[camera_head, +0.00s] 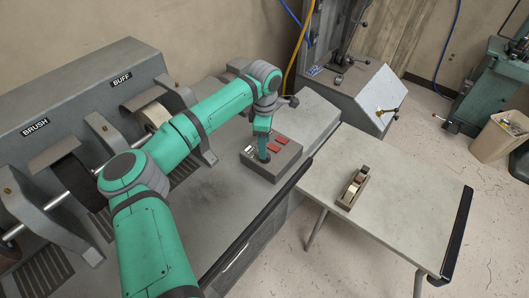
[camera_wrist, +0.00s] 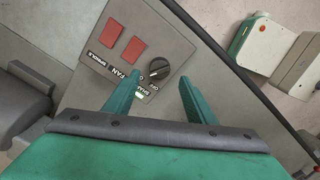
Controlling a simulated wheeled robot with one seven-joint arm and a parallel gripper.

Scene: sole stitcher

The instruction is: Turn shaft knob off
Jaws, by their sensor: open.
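The shaft knob (camera_wrist: 159,68) is a small round black dial on a grey control box (camera_wrist: 178,40), beside the lettering "SHAFT" and "OFF". A small pale green lit spot (camera_wrist: 140,97) shows near that lettering. My gripper (camera_wrist: 160,80) is open, pointing down at the box, with one green finger on each side of the knob's near edge. The knob lies just past the fingertips, and I cannot tell how far above the panel they are. In the head view my gripper (camera_head: 263,153) is over the control box (camera_head: 286,163) and hides the knob.
Two red switches (camera_wrist: 132,49) labelled for fan and spindle sit left of the knob. The brush and buff machine (camera_head: 70,85) stands behind my arm. A side table (camera_head: 400,195) at right holds a small wooden block tool (camera_head: 353,188).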

